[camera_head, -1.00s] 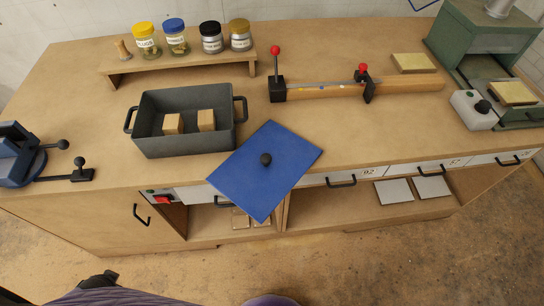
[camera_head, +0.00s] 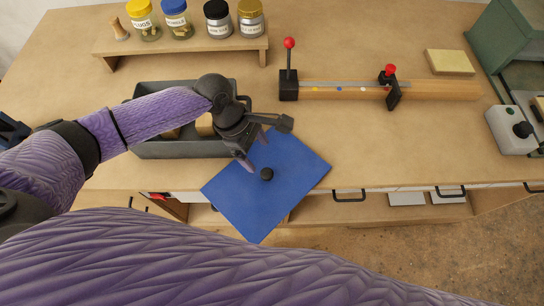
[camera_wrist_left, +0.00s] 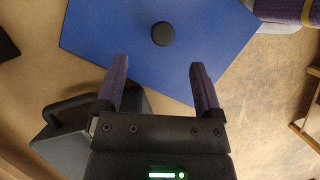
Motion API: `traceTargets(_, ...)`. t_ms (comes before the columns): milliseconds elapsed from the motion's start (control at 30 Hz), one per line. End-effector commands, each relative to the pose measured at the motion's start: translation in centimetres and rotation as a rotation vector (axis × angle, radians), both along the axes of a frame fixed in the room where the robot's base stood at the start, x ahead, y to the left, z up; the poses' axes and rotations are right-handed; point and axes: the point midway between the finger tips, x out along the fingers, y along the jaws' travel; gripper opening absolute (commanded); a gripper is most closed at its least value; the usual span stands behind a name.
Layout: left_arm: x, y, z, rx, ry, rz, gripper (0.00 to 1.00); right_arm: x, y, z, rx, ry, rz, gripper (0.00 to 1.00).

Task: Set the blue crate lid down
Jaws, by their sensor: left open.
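The blue crate lid (camera_head: 292,172) is a flat blue panel with a round black knob (camera_head: 267,174) in its middle. It lies at an angle at the bench's front edge, and its front corner juts out past that edge. My left gripper (camera_head: 257,152) is above the lid, just behind the knob, open and empty. In the left wrist view the lid (camera_wrist_left: 110,32) and its knob (camera_wrist_left: 163,34) are ahead of the open fingers (camera_wrist_left: 160,82), and the knob is not between them. My right gripper is not in view.
A dark grey crate (camera_head: 180,150) with wooden blocks stands left of the lid, partly hidden by my left arm. A wooden rail with red-knobbed clamps (camera_head: 345,90) lies behind right. Jars stand on a riser (camera_head: 190,45) at the back. The bench right of the lid is clear.

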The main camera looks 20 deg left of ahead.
Motion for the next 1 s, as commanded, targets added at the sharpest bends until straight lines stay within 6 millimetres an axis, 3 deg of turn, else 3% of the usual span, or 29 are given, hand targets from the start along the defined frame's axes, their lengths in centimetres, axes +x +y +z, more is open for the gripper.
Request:
traceTargets(467, -0.1, -2.3, -8.9, 0.001, -0.001, 0.0, 0.87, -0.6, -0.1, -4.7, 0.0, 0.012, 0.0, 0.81)
traceTargets(700, -0.1, -2.5, -9.1, 0.002, -0.004, 0.002, 0.84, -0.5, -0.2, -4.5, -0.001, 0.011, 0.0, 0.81)
traceTargets(1000, -0.1, -2.5, -9.1, 0.002, -0.004, 0.002, 0.21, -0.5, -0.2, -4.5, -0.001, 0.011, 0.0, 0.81)
